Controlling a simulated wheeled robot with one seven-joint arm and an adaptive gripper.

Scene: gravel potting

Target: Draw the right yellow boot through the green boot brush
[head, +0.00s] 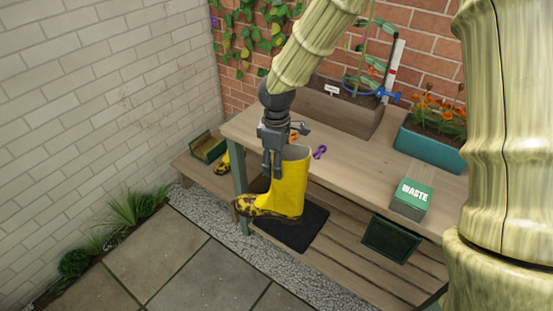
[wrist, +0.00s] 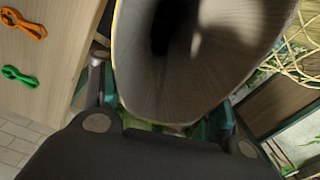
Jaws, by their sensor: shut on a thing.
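The yellow boot (head: 290,190) with a dark speckled foot hangs upright from my gripper (head: 272,172) in front of the bench, toe to the left. My gripper is shut on its shaft near the top rim. In the wrist view the boot's open top (wrist: 195,55) fills the middle, with its grey lining showing. The green boot brush appears to be the green box-like thing (head: 208,148) on the low shelf at the left, apart from the boot. A second yellow speckled boot (head: 223,162) shows in part beside it, mostly hidden behind the bench leg.
A dark mat (head: 310,228) lies below the held boot. The potting bench (head: 350,165) carries a wooden planter (head: 335,105), a teal flower box (head: 428,145), a WASTE box (head: 411,198) and a purple clip (head: 320,152). A dark green crate (head: 390,238) sits below. The paving (head: 185,265) is clear.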

